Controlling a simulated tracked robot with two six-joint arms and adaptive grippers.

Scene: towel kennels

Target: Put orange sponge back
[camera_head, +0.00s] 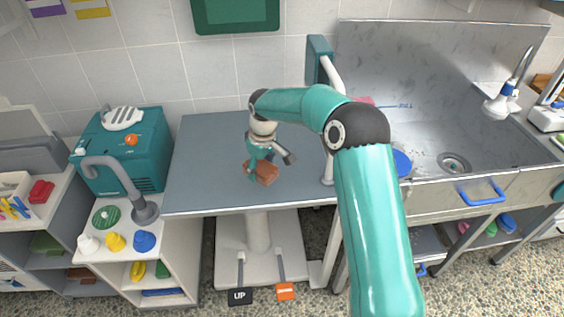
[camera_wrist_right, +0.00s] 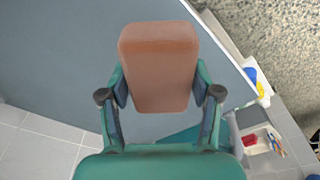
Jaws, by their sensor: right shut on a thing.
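The orange sponge (camera_head: 265,172) is a brownish-orange block over the grey table (camera_head: 205,150). In the right wrist view the sponge (camera_wrist_right: 159,62) sits between the two fingers. My right gripper (camera_head: 262,165) is shut on it; it also shows in the right wrist view (camera_wrist_right: 159,97). The sponge is low over the table top, and I cannot tell whether it touches the surface. My left gripper is not in view.
A teal machine (camera_head: 125,150) with a grey hose stands left of the table. A steel sink (camera_head: 440,140) is at the right. The table's left half is clear.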

